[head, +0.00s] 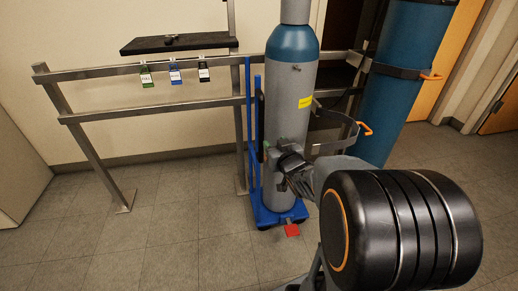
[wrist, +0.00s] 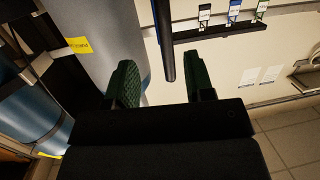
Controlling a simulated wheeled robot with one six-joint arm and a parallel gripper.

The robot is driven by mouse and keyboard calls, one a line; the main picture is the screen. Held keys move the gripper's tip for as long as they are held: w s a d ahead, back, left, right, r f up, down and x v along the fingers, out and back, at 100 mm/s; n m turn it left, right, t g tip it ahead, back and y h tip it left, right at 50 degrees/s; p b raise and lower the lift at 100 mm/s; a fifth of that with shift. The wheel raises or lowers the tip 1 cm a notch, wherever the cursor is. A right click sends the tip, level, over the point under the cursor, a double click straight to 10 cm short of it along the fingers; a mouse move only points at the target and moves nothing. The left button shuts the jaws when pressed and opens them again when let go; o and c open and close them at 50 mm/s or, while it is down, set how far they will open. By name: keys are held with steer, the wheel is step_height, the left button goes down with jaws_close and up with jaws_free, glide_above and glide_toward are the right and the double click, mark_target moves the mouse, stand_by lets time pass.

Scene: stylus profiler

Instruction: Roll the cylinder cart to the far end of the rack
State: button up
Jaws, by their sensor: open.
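The cylinder cart has a blue base (head: 270,212) with a red pedal (head: 292,230) at its front and blue uprights (head: 248,115). It carries an upright grey gas cylinder (head: 288,110) with a teal shoulder and a yellow label. The cart stands in front of the metal rack (head: 90,115). My gripper (head: 284,168) is by the cylinder's lower half, partly hidden by my arm. In the wrist view my gripper (wrist: 163,75) is open, and a dark bar (wrist: 164,42) reaches between its green-padded fingers with gaps on both sides. The grey cylinder (wrist: 95,50) is beside the left finger.
A larger blue cylinder (head: 400,80) stands to the right, strapped to the rack; an open strap with an orange hook (head: 364,128) hangs beside it. Green, blue and black tags (head: 175,77) hang on the rack's upper rail. Floor (head: 150,215) at left front is clear.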

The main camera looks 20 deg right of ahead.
mark_target(262, 133)
steer(key=shift+n+t+y, duration=0.3)
steer(key=shift+t+y, duration=0.3)
steer(key=shift+t, duration=0.2)
steer(key=w+f+b, duration=0.1)
steer(key=w, duration=0.3)
steer(key=w+b, duration=0.2)
steer(key=w, duration=0.3)
steer(key=w+f+b, duration=0.1)
steer(key=w, duration=0.4)
steer(key=shift+d+f+b, duration=0.15)
steer(key=shift+f+b, duration=0.15)
jaws_close()
